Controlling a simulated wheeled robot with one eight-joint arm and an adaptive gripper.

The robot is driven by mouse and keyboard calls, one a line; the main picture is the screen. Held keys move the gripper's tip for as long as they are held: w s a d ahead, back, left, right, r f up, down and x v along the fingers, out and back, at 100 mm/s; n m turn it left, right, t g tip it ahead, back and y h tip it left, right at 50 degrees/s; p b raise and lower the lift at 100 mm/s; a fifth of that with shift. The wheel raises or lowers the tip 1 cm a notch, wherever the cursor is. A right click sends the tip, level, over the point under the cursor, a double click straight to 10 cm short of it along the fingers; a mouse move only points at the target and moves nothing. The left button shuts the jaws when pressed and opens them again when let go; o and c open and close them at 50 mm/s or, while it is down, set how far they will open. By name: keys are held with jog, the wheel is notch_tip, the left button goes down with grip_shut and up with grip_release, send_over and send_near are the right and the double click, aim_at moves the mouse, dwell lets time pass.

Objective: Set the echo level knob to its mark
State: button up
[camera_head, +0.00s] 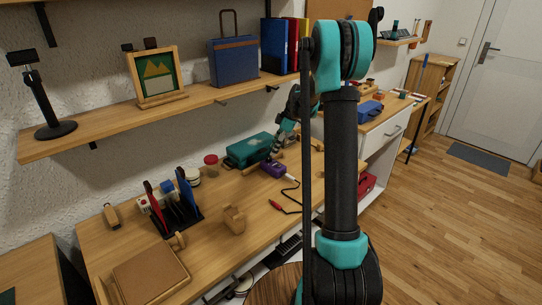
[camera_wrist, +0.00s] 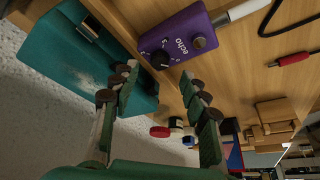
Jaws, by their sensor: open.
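The purple echo pedal (camera_wrist: 176,33) lies on the wooden bench in the wrist view, its "echo" lettering turned sideways. Its dark level knob (camera_wrist: 160,60) sits near the pedal's lower end, with small white markings around it too small to read for the mark. The pedal also shows in the head view (camera_head: 273,170). My gripper (camera_wrist: 159,73) is open and empty, its fingertips on either side of the knob in the picture. I cannot tell whether they touch it. In the head view my gripper (camera_head: 277,150) is partly hidden, just above the pedal.
A teal box (camera_head: 248,149) stands close beside the pedal and my left finger. A cable with a red plug (camera_head: 275,204) lies in front of the pedal. A wooden block (camera_head: 233,219) and a rack (camera_head: 182,217) stand nearer. A shelf (camera_head: 110,122) runs above the bench.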

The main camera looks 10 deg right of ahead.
aim_at(269, 158)
jog(key=shift+x, duration=2.3)
grip_shut()
